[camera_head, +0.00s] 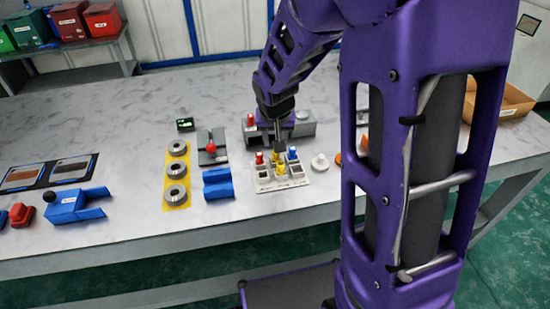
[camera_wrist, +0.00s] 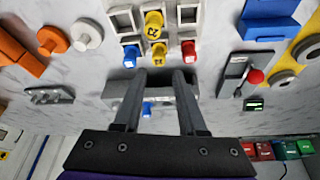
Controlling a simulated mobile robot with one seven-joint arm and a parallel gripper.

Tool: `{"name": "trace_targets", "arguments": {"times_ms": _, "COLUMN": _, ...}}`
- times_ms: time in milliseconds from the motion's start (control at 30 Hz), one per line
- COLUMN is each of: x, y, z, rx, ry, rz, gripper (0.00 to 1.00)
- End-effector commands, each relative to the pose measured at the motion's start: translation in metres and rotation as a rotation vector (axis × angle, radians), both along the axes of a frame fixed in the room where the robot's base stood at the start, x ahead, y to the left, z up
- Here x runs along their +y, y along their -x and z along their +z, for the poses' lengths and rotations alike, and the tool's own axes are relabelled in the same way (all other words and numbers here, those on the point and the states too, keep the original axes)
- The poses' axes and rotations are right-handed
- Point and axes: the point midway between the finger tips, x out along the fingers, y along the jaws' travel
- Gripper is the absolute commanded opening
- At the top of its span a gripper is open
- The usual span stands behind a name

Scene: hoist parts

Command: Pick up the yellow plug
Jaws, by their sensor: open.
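A pale rack (camera_head: 293,182) on the workbench holds coloured plugs in square sockets. It also shows at the top of the wrist view (camera_wrist: 188,33). A yellow plug (camera_wrist: 154,53) stands in the row nearest my gripper, between a blue plug (camera_wrist: 131,56) and a red plug (camera_wrist: 188,52). Another yellow plug (camera_wrist: 153,24) stands in the row behind it. In the head view my gripper (camera_head: 277,149) hangs above the rack's back row.
A grey block (camera_head: 301,130) stands behind the rack. A blue cradle (camera_head: 218,184), a yellow strip (camera_head: 177,203) with grey rings and a plate with a red knob (camera_head: 211,148) lie left. A white knob (camera_head: 320,162) lies right. Bare bench shows in front.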

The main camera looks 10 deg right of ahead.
Motion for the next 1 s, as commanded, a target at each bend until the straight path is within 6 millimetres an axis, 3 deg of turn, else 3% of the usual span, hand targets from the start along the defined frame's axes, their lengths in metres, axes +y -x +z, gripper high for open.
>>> {"name": "trace_targets", "arguments": {"times_ms": 233, "x": -0.004, "y": -0.007, "z": -0.041, "rx": 0.003, "ry": 0.001, "rz": 0.001, "gripper": 0.41}}
{"name": "trace_targets", "arguments": {"times_ms": 533, "x": -0.005, "y": -0.012, "z": -0.045, "rx": 0.001, "ry": 0.000, "rz": 0.001, "gripper": 0.41}}
{"name": "trace_targets", "arguments": {"times_ms": 767, "x": -0.005, "y": -0.012, "z": -0.045, "rx": 0.001, "ry": 0.000, "rz": 0.000, "gripper": 0.01}}
{"name": "trace_targets", "arguments": {"times_ms": 1000, "x": -0.005, "y": -0.012, "z": -0.045, "rx": 0.001, "ry": 0.000, "rz": 0.000, "gripper": 0.00}}
